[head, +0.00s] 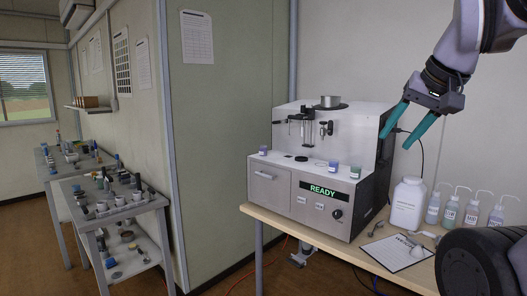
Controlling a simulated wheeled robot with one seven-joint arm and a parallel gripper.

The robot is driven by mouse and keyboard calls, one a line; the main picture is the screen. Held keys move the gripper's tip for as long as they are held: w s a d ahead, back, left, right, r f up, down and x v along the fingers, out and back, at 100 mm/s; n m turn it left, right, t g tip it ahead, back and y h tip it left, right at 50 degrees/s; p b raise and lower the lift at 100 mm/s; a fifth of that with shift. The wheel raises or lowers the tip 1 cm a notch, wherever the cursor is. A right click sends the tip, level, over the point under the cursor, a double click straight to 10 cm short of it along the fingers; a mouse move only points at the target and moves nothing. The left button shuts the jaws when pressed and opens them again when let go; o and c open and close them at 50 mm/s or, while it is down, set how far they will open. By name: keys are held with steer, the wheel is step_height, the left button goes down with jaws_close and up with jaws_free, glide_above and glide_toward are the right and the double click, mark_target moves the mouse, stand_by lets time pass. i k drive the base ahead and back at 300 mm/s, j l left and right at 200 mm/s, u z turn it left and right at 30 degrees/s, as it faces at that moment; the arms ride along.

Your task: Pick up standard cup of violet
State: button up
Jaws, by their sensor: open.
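Several small cups with coloured bands stand upright on the front ledge of the soil analyser (300,190). One cup with a blue-violet band (333,167) stands right of the middle. Another bluish-violet cup (263,150) stands at the ledge's left end. I cannot tell for sure which of them is the violet standard. A green-banded cup (355,172) stands just right of the blue-violet one. My gripper (395,140) has teal fingers, apart and empty, pointing down and left. It hangs in the air at the analyser's right side, above and right of the cups.
A white jar (407,204), several wash bottles (472,212) and a clipboard (396,252) are on the wooden table (275,218), right of the analyser. A probe assembly (308,128) rises above the ledge. Cluttered carts (88,225) stand at the left.

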mark_target(262, 149)
steer(key=i+j+z, duration=0.1)
steer(key=i+j, duration=0.25)
steer(key=i+j+z, duration=0.1)
steer(key=i+j, duration=0.2)
steer(key=i+j+z, duration=0.1)
steer(key=i+j, duration=0.2)
steer(key=j, duration=0.2)
steer(key=i+j+z, duration=0.15)
steer(key=i+j, duration=0.15)
steer(key=i+j+z, duration=0.1)
steer(key=i+j, duration=0.15)
steer(key=j, duration=0.35)
steer(key=i+j+z, duration=0.1)
steer(key=i+j, duration=0.15)
steer(key=j, duration=0.2)
steer(key=i+j+z, duration=0.1)
steer(key=j, duration=0.4)
steer(key=i+j+z, duration=0.1)
steer(key=i+j, duration=0.25)
steer(key=j, duration=0.2)
steer(key=k+l+z, duration=0.15)
steer(key=z, duration=0.35)
steer(key=k+l+z, duration=0.2)
steer(key=z, duration=0.25)
steer(key=k+l, duration=0.05)
steer(key=k, duration=0.05)
